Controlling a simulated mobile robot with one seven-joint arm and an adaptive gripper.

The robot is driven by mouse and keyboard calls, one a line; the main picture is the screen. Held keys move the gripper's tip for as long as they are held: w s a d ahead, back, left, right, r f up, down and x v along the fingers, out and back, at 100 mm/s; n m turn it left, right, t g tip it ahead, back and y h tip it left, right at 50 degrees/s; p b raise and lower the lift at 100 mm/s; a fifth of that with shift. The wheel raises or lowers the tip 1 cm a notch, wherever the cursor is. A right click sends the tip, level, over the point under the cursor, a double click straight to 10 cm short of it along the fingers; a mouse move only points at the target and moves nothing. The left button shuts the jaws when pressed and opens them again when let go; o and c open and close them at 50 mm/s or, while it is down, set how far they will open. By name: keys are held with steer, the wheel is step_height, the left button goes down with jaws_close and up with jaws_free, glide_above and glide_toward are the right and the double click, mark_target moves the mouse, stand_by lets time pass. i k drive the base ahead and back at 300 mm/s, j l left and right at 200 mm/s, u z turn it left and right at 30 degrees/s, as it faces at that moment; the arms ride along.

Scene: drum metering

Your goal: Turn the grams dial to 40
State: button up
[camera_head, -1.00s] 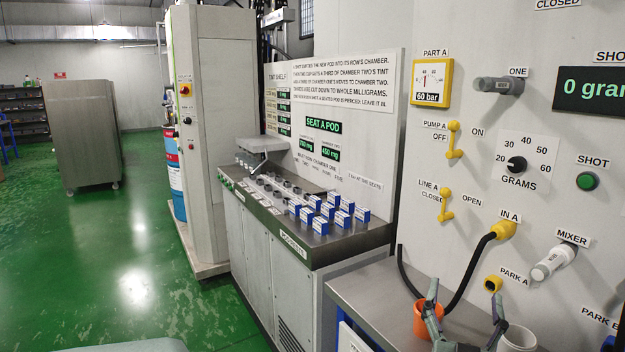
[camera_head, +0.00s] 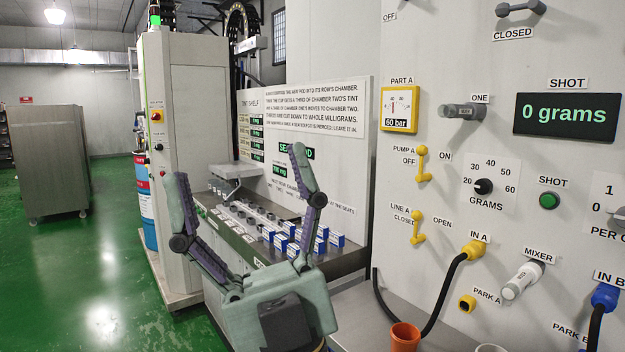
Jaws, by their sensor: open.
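The grams dial (camera_head: 484,186) is a small black knob on a white plate on the wall at the right. Numbers 20 to 60 curve over it, with 40 near the top and GRAMS printed below. Its pointer is too small to read surely. My gripper (camera_head: 238,168) is raised at lower middle, its two fingers spread wide with nothing between them. It is well left of the dial and apart from it. The display (camera_head: 567,120) reads 0 grams.
A green SHOT button (camera_head: 549,200) is right of the dial. Yellow levers PUMP A (camera_head: 423,164) and LINE A (camera_head: 417,229) are left of it. Grey handle ONE (camera_head: 462,111) is above. An IN A hose (camera_head: 446,285) and orange cup (camera_head: 405,338) are below. Blue-white pods (camera_head: 320,240) lie behind my gripper.

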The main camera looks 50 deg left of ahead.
mark_target(483, 186)
steer(key=i+l+u, duration=0.3)
steer(key=i, duration=0.2)
steer(key=i+l+u, duration=0.3)
steer(key=i, duration=0.2)
